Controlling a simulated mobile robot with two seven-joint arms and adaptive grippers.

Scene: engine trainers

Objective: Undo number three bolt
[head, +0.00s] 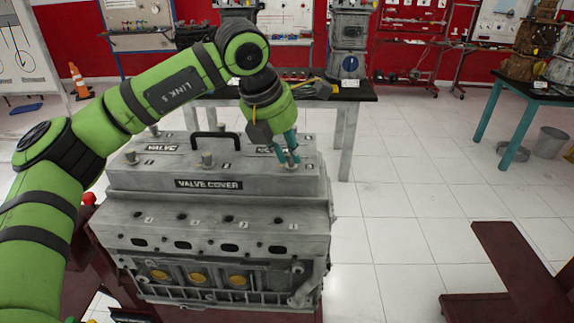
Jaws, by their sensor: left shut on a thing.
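The grey engine block (210,225) carries a grey valve cover (240,184) with a black handle (217,136) on top. Bolts stand up on the cover: one at the front left (130,157), one at the front middle (207,159) and one at the back left (155,131). Small number labels beside them are too small to read surely. My left gripper (288,160) points down at the cover's front right end, its teal fingers shut around a bolt there. The fingers mostly hide that bolt, and a number label (308,167) lies just right of it. My right gripper is out of view.
A dark-topped table (345,130) stands behind the engine, with a grey machine part (349,45) on it. Another table with teal legs (535,90) is at the right. A dark red stand (510,265) is at the lower right. The white tiled floor between is clear.

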